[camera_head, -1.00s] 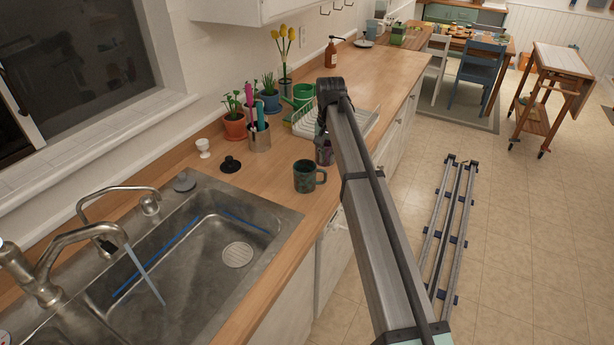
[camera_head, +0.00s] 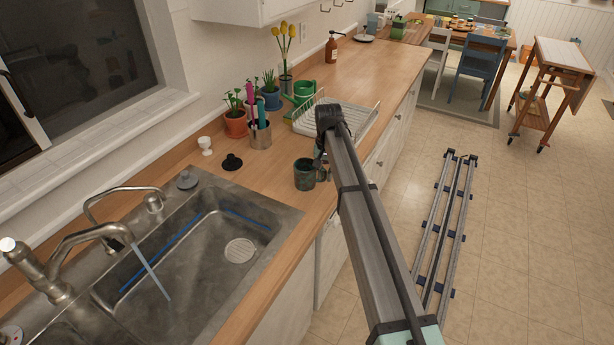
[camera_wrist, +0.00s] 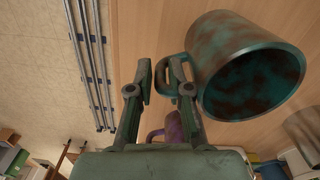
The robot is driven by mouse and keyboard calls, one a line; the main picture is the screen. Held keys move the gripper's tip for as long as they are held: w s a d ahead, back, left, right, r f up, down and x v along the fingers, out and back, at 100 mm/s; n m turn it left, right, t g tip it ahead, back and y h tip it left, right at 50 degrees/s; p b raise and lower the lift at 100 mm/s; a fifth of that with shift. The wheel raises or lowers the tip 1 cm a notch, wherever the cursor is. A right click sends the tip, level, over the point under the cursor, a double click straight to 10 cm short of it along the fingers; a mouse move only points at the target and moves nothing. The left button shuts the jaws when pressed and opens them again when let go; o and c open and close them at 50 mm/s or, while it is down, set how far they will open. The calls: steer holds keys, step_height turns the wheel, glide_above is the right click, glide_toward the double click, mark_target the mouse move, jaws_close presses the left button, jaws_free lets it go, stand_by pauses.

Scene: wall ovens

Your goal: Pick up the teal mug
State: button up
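The teal mug (camera_head: 305,174) is dark teal with brownish blotches. It stands upright on the wooden counter to the right of the sink. In the wrist view the mug (camera_wrist: 245,68) fills the upper right, its handle toward my fingers. My gripper (camera_wrist: 161,76) is open, with a gap between its fingers. The handle's outer bar shows in that gap, and the right finger overlaps the handle loop. I cannot tell whether either finger touches it. In the head view my gripper (camera_head: 321,163) is at the mug's right side, partly hidden by my arm.
A purple mug (camera_wrist: 174,128) lies just beyond my fingers in the wrist view. A white dish rack (camera_head: 352,122), a utensil holder (camera_head: 260,136) and a black stopper (camera_head: 232,162) are nearby. The sink (camera_head: 200,250) is at left. The far counter is mostly clear.

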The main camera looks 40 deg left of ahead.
jaws_close()
steer(key=shift+r, duration=0.1)
